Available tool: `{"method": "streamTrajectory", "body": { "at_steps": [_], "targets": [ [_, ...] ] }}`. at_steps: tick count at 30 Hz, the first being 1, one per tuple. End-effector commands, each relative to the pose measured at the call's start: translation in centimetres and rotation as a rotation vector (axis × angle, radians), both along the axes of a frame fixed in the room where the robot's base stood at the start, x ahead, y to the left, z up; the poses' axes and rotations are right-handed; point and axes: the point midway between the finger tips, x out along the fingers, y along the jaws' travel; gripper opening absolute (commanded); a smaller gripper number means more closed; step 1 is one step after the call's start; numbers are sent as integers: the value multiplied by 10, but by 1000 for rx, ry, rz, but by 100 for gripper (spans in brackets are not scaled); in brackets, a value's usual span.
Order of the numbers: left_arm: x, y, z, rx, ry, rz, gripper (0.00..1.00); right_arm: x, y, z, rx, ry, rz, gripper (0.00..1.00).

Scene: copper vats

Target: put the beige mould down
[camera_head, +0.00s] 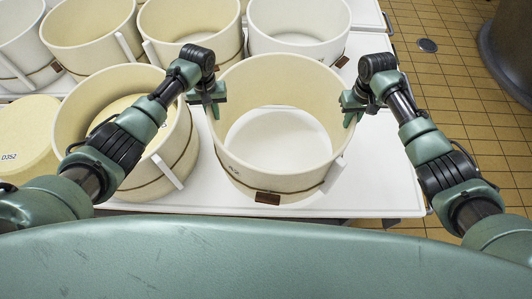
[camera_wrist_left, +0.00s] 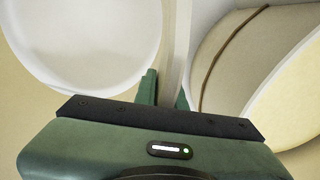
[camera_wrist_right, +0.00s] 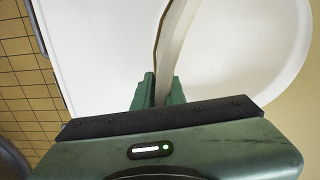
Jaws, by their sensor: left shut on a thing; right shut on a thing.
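The beige mould (camera_head: 275,170) is a round, open hoop with a cord around it and a small brown tag at its front.
The white table (camera_head: 385,185) has bare room right of the mould. A similar mould holding a pale cheese (camera_head: 75,130) stands close at the left. A cheese block (camera_head: 28,140) lies further left. More moulds (camera_head: 298,25) stand behind. Tiled floor (camera_head: 460,90) lies at the right.

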Motion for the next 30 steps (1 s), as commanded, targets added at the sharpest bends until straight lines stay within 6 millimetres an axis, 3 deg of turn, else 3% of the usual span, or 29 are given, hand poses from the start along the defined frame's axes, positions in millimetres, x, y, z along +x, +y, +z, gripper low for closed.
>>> {"method": "streamTrajectory", "body": {
  "at_steps": [11,30],
  "targets": [
    [2,3,-4,5,-3,3,0,1,-3,-4,-5,-1,-1,0],
    [1,4,-38,5,-3,4,0,1,-3,-39,-5,-1,-1,0]
  ]
}}
